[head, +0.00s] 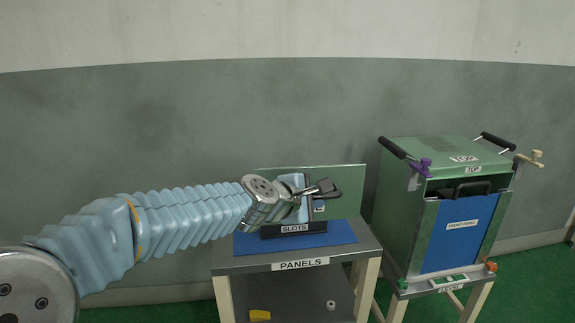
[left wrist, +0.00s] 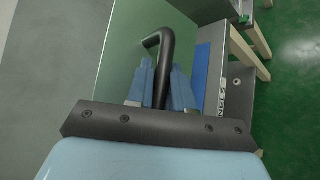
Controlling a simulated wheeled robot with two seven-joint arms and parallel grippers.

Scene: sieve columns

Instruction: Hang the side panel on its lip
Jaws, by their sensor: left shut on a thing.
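The side panel (head: 346,178) is a flat green sheet standing upright behind the black rack marked SLOTS (head: 294,229); its lower edge is hidden. It also shows in the left wrist view (left wrist: 124,58). My left gripper (head: 311,190) is in front of the panel. In the left wrist view, its blue fingers (left wrist: 159,88) are shut on the panel's black bent handle (left wrist: 165,60). The green cabinet (head: 397,215) stands to the right, with a blue front panel (head: 460,225) on it. I cannot make out the side lip. My right gripper is not in view.
The rack is on a blue mat (head: 343,232) on the PANELS table (head: 230,267). The cabinet has black top handles (head: 393,147), a purple clamp (head: 421,167) and a tan clamp (head: 530,159) at its upper corners. A narrow gap separates table and cabinet. A grey wall stands behind.

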